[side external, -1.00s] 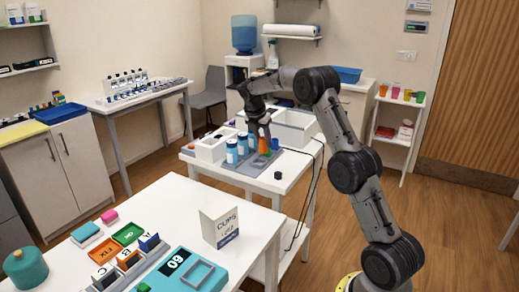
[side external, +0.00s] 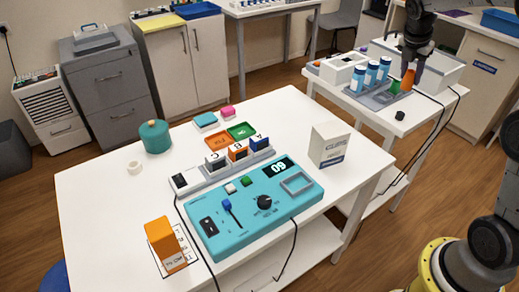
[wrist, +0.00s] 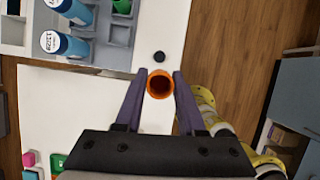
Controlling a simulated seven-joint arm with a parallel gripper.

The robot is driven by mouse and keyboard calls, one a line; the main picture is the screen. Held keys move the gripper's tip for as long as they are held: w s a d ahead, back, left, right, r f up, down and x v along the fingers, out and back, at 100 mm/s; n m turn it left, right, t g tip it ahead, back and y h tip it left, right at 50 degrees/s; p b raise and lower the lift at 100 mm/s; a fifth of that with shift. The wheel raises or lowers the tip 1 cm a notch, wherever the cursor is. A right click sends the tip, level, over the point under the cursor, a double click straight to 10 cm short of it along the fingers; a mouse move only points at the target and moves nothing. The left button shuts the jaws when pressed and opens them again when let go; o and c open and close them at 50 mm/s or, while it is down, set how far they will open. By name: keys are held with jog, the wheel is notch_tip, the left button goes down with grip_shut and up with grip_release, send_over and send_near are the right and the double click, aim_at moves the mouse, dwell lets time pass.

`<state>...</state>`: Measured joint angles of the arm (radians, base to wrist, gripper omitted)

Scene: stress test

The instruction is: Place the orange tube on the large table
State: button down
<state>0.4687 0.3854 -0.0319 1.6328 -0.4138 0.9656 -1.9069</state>
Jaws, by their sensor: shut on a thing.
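My gripper (side external: 411,66) is shut on the orange tube (side external: 408,78) above the right end of the small table's grey rack. In the wrist view, the tube (wrist: 160,84) is between the purple fingers of my gripper (wrist: 160,88), its round open top facing the camera. It appears clear of the rack there, near a black knob-like piece (wrist: 159,57). The large table (side external: 95,225) is the white one in the foreground; its bare white top also shows in the wrist view (wrist: 65,115). The tube's lower end is hard to make out.
A gap separates the tables.

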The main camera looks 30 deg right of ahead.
jog(key=s+a+f+n+t+y, duration=0.15)
jog(key=a+f+n, duration=0.25)
jog(key=a, duration=0.4)
jog(key=s+a+f+n+t, duration=0.15)
jog(key=a+f+n, duration=0.25)
jog(key=a, duration=0.4)
jog(key=w+d+f, duration=0.1)
jog(key=w+f, duration=0.2)
jog(key=w, duration=0.1)
jog(key=w+d+f, duration=0.2)
jog(key=w+f, duration=0.1)
jog(key=w, duration=0.1)
jog(key=w+d+f, duration=0.2)
jog(key=w+f, duration=0.1)
jog(key=w, duration=0.1)
jog(key=shift+w+f, duration=0.5)
jog(key=shift+f, duration=1.55)
jog(key=shift+f, duration=0.15)
jog(key=c, duration=0.5)
grip_release()
